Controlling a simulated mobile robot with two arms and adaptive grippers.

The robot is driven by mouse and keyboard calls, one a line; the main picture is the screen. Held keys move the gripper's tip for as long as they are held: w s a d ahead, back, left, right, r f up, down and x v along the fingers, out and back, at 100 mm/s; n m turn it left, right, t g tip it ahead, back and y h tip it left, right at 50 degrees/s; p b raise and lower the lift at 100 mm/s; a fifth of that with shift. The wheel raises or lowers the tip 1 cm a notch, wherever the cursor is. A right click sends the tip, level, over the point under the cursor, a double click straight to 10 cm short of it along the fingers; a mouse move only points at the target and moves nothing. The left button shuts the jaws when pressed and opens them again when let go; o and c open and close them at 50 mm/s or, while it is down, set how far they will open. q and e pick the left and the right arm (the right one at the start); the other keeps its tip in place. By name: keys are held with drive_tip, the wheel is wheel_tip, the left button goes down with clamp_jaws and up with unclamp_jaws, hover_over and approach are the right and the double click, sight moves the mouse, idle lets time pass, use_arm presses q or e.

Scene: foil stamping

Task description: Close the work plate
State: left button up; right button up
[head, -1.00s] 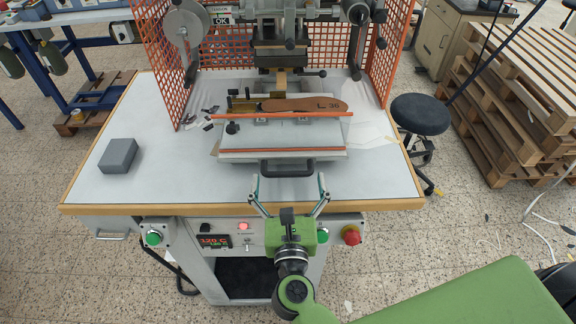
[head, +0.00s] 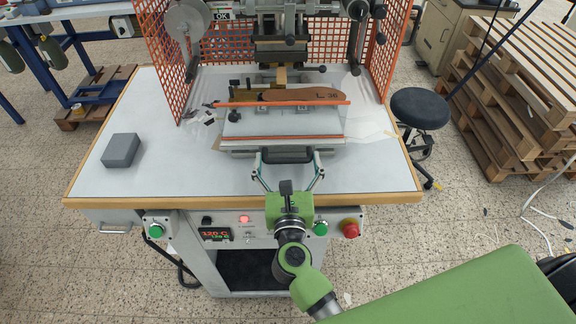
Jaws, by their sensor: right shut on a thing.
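The work plate (head: 240,127) is a pale sliding plate on the press table, pulled out in front of the press head (head: 284,45). A brown piece marked "L 36" (head: 300,94) lies across it behind an orange bar (head: 285,103). A dark handle (head: 287,160) is on the plate's front edge. My right gripper (head: 288,158) reaches up from the front and is shut on this handle, with one finger at each end of it. My left gripper is not in view.
An orange mesh guard (head: 158,50) stands around the press. A grey box (head: 121,150) sits on the table at left, with clear surface around it. A red emergency button (head: 349,228) is on the front panel. A black stool (head: 420,108) and pallets (head: 515,80) stand at right.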

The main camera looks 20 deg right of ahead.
drive_tip(key=x, duration=0.3)
drive_tip(key=shift+s+d, duration=0.1)
drive_tip(key=o, duration=1.3)
drive_tip(key=shift+s, duration=0.1)
drive_tip(key=shift+c, duration=0.2)
drive_tip(key=shift+s, duration=0.15)
drive_tip(key=v, duration=1.1)
drive_tip(key=shift+s, duration=0.35)
drive_tip(key=shift+r, duration=0.1)
